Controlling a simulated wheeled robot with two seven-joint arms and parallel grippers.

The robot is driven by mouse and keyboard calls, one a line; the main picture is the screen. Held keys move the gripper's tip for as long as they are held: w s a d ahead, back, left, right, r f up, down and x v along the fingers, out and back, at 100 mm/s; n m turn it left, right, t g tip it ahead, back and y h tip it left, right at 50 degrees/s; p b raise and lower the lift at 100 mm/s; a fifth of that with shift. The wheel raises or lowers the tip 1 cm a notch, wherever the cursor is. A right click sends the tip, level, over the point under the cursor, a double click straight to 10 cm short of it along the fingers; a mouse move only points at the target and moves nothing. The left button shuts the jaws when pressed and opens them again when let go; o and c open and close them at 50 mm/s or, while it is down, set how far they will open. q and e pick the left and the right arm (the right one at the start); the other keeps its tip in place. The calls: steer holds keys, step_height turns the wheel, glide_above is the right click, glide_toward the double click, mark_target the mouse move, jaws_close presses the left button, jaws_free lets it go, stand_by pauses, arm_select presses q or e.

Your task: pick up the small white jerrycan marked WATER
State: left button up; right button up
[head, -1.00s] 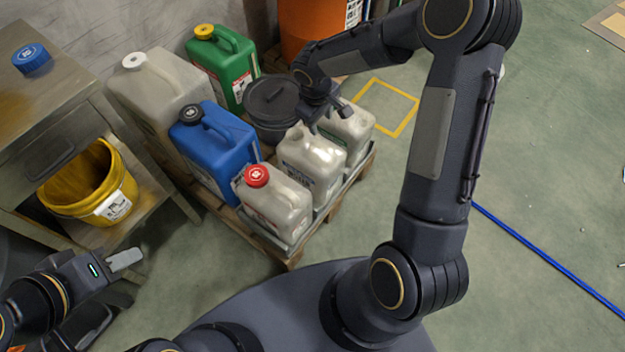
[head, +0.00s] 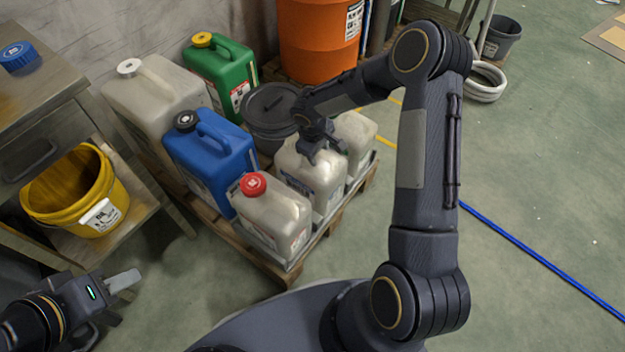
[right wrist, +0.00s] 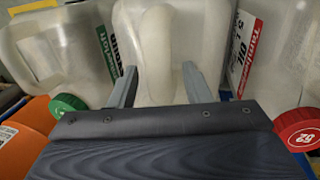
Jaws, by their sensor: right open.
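Three small whitish jerrycans stand in a row on a tray. The middle one (head: 312,180) is under my right gripper (head: 327,155). In the right wrist view, the open fingers of the right gripper (right wrist: 160,72) reach either side of the upright handle of the middle jerrycan (right wrist: 153,50). I cannot read the word WATER on any can. The red-capped jerrycan (head: 275,215) is nearer me, and shows in the right wrist view (right wrist: 285,60) with a red label. The third jerrycan (head: 357,138) is farther back; a green-capped can (right wrist: 60,55) shows at left in the right wrist view. My left gripper (head: 123,281) is far left, away from the cans.
A blue jerrycan (head: 208,155), a large white one (head: 150,98), a green one (head: 222,75) and a dark lidded bucket (head: 270,125) crowd the pallet (head: 262,262). An orange drum (head: 318,45) stands behind. A yellow bucket (head: 75,200) sits at left.

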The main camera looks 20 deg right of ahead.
jaws_close()
steer(key=shift+r, duration=0.2)
